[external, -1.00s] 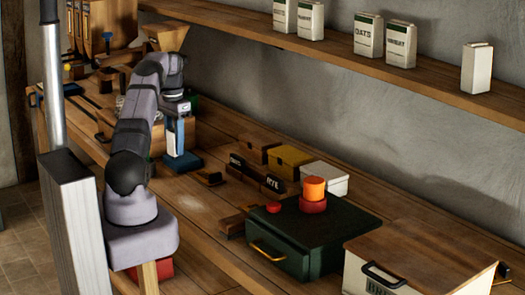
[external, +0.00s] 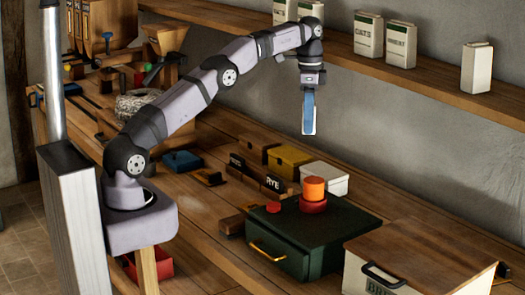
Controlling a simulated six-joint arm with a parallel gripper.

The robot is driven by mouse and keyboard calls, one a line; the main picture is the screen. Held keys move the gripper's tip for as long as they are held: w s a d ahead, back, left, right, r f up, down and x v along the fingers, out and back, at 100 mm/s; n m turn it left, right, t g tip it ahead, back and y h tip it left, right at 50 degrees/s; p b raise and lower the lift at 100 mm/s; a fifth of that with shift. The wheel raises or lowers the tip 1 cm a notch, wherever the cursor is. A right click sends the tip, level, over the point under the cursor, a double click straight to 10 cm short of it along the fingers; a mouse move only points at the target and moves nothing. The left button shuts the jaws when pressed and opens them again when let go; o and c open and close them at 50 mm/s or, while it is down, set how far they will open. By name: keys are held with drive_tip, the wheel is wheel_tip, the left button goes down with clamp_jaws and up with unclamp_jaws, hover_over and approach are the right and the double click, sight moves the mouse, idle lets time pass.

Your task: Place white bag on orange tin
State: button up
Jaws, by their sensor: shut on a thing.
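My gripper (external: 310,88) hangs in the air in front of the wall, pointing down, shut on a narrow upright thing that I take for the white bag (external: 314,124). Only a pale edge of it shows beside and below a long blue face; I cannot tell whether the blue is part of the bag or of a finger. The orange tin (external: 314,188) stands on a wider red tin (external: 313,206) on the dark green box. In the picture it is well below my gripper, with a clear gap between; the depth offset is hard to judge.
The green box (external: 318,245) has a small red lid-like piece (external: 273,207) on top. Yellow (external: 289,162) and white (external: 325,178) boxes sit behind it. A wooden-topped bin (external: 430,255) is at right. Above, a shelf (external: 440,82) holds several labelled bags and a plain white one (external: 476,68).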

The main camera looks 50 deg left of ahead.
drive_tip(key=s+d+r+m, duration=0.2)
drive_tip(key=d+r+m, duration=0.15)
drive_tip(key=d, duration=0.65)
drive_tip(key=m, duration=0.6)
hover_over(314, 180)
drive_tip(key=shift+f+p, duration=0.4)
drive_tip(key=shift+f, duration=0.05)
drive_tip(key=shift+f+p, duration=1.4)
drive_tip(key=shift+f, duration=3.6)
